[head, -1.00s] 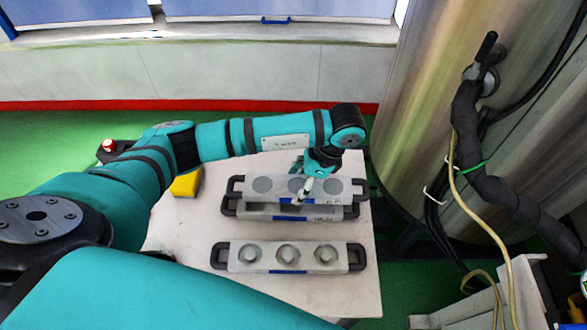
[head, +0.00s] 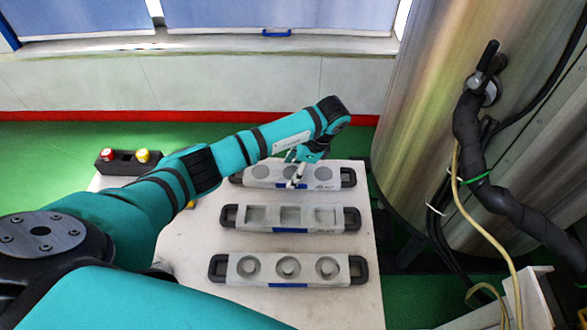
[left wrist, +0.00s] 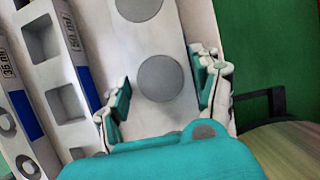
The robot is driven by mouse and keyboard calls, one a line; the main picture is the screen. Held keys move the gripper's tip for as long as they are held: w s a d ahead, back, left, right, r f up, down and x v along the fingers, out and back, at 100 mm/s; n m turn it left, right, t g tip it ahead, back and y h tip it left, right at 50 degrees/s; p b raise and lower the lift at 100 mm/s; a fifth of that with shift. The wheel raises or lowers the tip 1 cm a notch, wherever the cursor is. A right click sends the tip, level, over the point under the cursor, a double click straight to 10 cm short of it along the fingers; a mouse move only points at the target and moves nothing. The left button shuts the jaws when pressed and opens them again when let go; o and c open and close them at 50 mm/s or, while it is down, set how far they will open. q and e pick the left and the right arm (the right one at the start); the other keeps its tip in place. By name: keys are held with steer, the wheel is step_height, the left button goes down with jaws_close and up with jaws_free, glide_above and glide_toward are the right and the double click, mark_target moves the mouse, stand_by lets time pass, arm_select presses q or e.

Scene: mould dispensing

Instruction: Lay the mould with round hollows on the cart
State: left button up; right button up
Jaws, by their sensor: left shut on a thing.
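The mould with round hollows (head: 322,176) is a pale bar with shallow round hollows and black end handles. It is at the back of the white top (head: 345,308), and shows large in the left wrist view (left wrist: 163,77). My left gripper (head: 294,171) is shut on the middle of this mould, one finger along each long side. I cannot tell whether the mould rests on the top or hangs just above it. The square-hollow mould (head: 327,217) lies in the middle, and a mould with ringed hollows (head: 307,266) lies in front. My right gripper is not in view.
A black holder (head: 120,167) with a red and a yellow piece stands at the back left, behind my arm. A large metal tank (head: 430,110) with a black hose (head: 500,175) stands close on the right. The top is bare at the front.

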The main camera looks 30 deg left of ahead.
arm_select(q)
steer(key=o, duration=1.7)
steer(key=shift+d, duration=0.1)
steer(key=shift+w+d+r, duration=0.1)
steer(key=shift+w+r, duration=0.05)
steer(key=shift+r, duration=0.25)
steer(key=p+v, duration=0.1)
steer(key=v, duration=1)
